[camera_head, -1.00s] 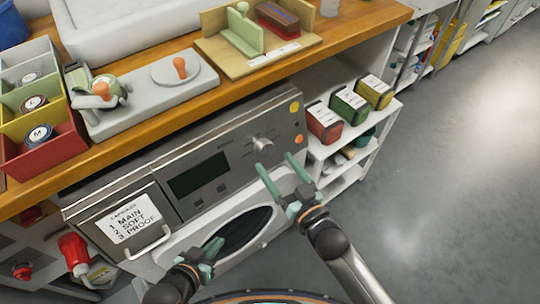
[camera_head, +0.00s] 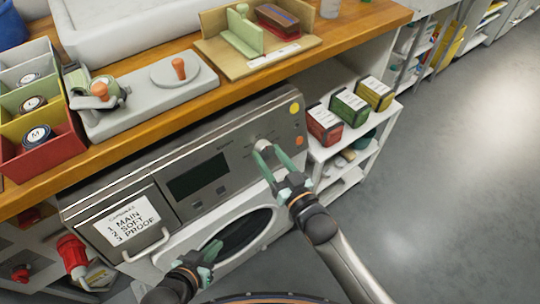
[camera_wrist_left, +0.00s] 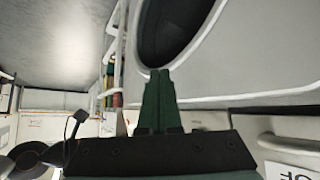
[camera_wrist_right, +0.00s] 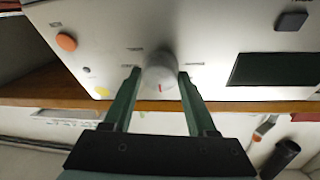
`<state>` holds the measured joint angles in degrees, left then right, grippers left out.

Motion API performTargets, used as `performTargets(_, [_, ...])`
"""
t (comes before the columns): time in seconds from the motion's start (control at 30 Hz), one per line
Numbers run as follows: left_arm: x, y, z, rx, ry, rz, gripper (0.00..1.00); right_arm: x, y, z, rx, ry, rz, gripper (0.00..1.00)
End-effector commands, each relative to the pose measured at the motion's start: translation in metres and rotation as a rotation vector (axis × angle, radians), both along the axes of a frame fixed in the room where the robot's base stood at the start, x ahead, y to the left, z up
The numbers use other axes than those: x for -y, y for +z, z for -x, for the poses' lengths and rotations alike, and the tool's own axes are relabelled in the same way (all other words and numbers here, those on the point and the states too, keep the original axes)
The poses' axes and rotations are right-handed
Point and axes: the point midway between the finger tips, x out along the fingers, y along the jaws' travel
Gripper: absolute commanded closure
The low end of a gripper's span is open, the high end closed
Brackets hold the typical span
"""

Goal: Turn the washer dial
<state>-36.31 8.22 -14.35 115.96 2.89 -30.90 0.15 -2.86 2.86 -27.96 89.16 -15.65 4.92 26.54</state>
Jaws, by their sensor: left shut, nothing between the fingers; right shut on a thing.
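The washer (camera_head: 220,150) has a grey metal front panel with a dark display. Its round silver dial (camera_head: 261,144) is at the panel's right end. My right gripper (camera_head: 270,154) is shut on the dial, one finger on each side. In the right wrist view the dial (camera_wrist_right: 160,72) sits between the fingertips, with a small red mark on its face. My left gripper (camera_head: 215,248) is shut and empty, low in front of the round washer door opening (camera_head: 243,232). Its closed fingers show in the left wrist view (camera_wrist_left: 158,75).
A wooden counter (camera_head: 150,128) runs above the washer, with a dispenser board and coloured bins (camera_head: 40,140) on it. A label card (camera_head: 127,222) is on the panel's left. A shelf with red, green and yellow boxes (camera_head: 348,107) stands right. The floor at right is clear.

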Motion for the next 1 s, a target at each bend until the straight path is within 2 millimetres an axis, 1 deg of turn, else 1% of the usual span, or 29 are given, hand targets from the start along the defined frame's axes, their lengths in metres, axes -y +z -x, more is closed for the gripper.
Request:
performTargets(0.03, [0.0000,0.0001,-0.0002,0.000,0.000,0.000,1.00,0.0002,-0.0001,0.0001,0.000,0.000,0.000,0.58])
performTargets(0.4, [0.0002,-0.0003,-0.0001,0.000,-0.001,-0.001,1.00,0.0002,-0.0003,0.0002,0.000,0.000,0.000,0.98])
performTargets(0.73, [0.0003,0.0008,0.0005,-0.003,-0.002,-0.001,1.00,0.0009,-0.0004,0.0001,0.031,0.017,0.045,0.98])
performTargets(1.0, [0.0008,0.0056,0.0010,-0.005,-0.002,0.000,1.00,0.0023,0.0000,-0.0011,0.131,0.071,0.185,0.98])
